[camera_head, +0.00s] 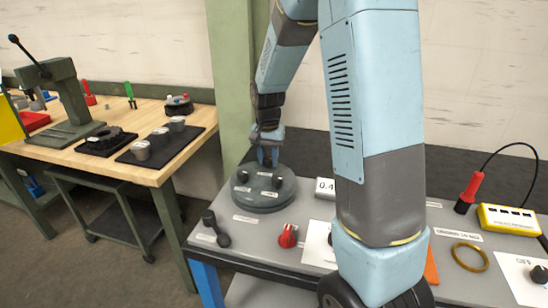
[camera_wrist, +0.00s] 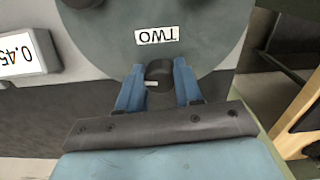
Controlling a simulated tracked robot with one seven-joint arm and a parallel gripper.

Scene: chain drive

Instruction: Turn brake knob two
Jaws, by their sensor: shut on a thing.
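A round grey-green disc (camera_head: 262,199) with several dark knobs stands on the grey table beside the green post. It fills the top of the wrist view (camera_wrist: 205,48), where the label TWO (camera_wrist: 157,35) shows upside down. Next to that label is a dark knob (camera_wrist: 158,76), brake knob two, between my blue fingers. My gripper (camera_wrist: 159,68) is shut on this knob, one finger on each side. In the head view my gripper (camera_head: 268,158) reaches down at the disc's far edge and the held knob is hidden there.
A dark lever (camera_head: 216,229) and a red knob (camera_head: 288,236) sit in front of the disc. A 0.45 sign (camera_wrist: 24,52) stands beside it. A brass ring (camera_head: 470,257) and yellow box (camera_head: 508,219) lie at right. A wooden workbench (camera_head: 150,176) stands at left.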

